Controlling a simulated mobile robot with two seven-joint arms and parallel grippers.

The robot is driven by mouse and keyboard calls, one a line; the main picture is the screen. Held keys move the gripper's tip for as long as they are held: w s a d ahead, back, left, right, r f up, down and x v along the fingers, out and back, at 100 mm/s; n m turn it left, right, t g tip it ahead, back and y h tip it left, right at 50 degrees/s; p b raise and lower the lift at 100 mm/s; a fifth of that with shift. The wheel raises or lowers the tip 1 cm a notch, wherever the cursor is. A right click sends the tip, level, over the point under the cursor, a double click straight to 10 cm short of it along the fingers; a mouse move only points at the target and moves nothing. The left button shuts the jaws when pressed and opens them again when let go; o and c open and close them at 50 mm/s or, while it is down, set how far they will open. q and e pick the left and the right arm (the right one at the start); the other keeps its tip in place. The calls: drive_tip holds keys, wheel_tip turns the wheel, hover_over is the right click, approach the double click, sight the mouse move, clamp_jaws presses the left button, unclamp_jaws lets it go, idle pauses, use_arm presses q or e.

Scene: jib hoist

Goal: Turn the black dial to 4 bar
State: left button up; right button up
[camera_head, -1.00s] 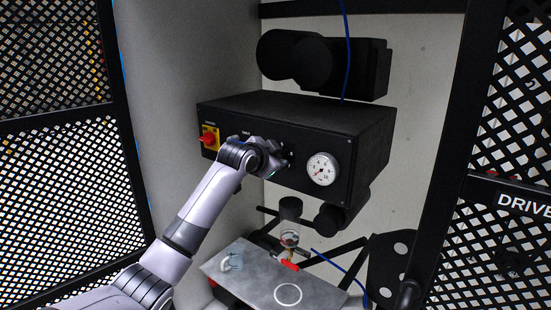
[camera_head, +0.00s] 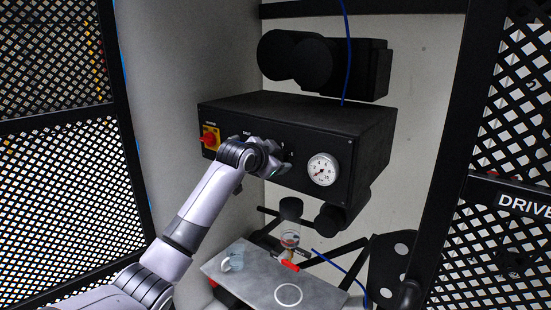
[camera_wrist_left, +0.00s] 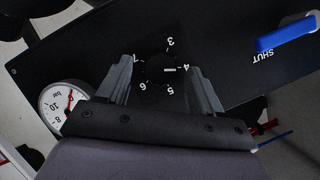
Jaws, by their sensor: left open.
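The black dial (camera_wrist_left: 158,72) is on the black panel in the left wrist view. White numbers from 3 to 7 show around it, and its white mark points at the 4. My left gripper (camera_wrist_left: 161,88) is open, with one finger on each side of the dial; I cannot tell whether they touch it. In the head view my left gripper (camera_head: 278,158) is at the front of the black box (camera_head: 340,130) and hides the dial. The round white gauge (camera_head: 323,170) has a red needle and also shows in the left wrist view (camera_wrist_left: 64,104). My right gripper is not in view.
A red switch on a yellow plate (camera_head: 210,139) is left of my gripper. A blue lever (camera_wrist_left: 287,36) is near the word SHUT. Below the box are a grey metal plate (camera_head: 255,280) and a red-handled valve (camera_head: 289,265). Mesh panels stand at both sides.

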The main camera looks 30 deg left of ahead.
use_arm(q)
drive_tip(key=b+v, duration=0.1)
drive_tip(key=v, duration=0.6)
idle(0.3)
idle(0.4)
